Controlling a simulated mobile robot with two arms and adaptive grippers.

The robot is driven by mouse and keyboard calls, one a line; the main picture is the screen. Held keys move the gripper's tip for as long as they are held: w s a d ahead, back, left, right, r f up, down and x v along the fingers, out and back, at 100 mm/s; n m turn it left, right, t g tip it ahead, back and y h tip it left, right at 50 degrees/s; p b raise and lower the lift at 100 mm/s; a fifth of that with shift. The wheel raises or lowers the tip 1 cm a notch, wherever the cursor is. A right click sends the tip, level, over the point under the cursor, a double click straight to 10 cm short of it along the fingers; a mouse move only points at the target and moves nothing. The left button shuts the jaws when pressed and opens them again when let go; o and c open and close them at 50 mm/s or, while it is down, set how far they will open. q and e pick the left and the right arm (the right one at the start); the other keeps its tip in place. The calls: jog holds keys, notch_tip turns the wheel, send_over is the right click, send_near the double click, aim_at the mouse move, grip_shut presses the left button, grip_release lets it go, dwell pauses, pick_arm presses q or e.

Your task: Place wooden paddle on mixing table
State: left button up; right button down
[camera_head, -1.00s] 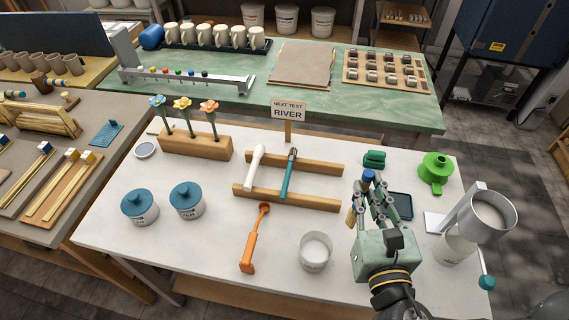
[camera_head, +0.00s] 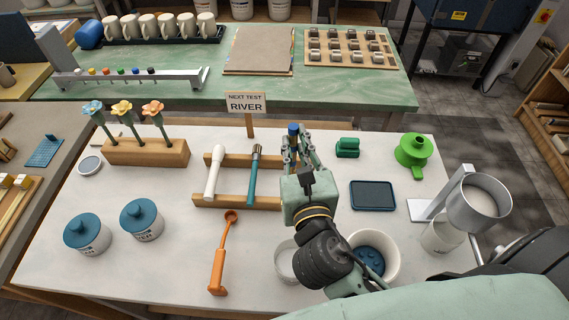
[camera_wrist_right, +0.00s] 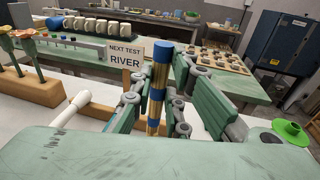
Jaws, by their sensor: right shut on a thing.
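The wooden paddle shows as an upright tan stick with blue bands and a blue top (camera_wrist_right: 157,85) in the right wrist view. My right gripper (camera_head: 295,145) is shut on it, with its fingers on both sides. In the head view only the paddle's blue tip (camera_head: 293,128) shows clearly between the fingers. Its lower end is hidden. The white mixing table (camera_head: 150,275) spreads below. The gripper is at the right end of a wooden rack (camera_head: 275,160), covering part of it. I cannot tell whether the paddle touches the table or rack. My left gripper is not in view.
The rack holds a white tool (camera_head: 213,175) and a teal tool (camera_head: 254,175). A dark tray (camera_head: 372,195) and green funnel (camera_head: 413,152) are to the right.

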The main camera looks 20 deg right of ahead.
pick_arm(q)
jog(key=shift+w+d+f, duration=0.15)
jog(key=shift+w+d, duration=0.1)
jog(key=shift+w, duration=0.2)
pick_arm(e)
jog(key=f, duration=0.1)
jog(key=w+a+f, duration=0.1)
jog(key=f, duration=0.3)
jog(key=shift+w+a, duration=0.2)
jog(key=shift+w, duration=0.1)
pick_arm(q)
jog(key=shift+b, duration=0.3)
pick_arm(e)
jog(key=shift+f, duration=0.1)
jog(key=shift+f, duration=0.15)
jog(key=c, duration=1.7)
grip_release()
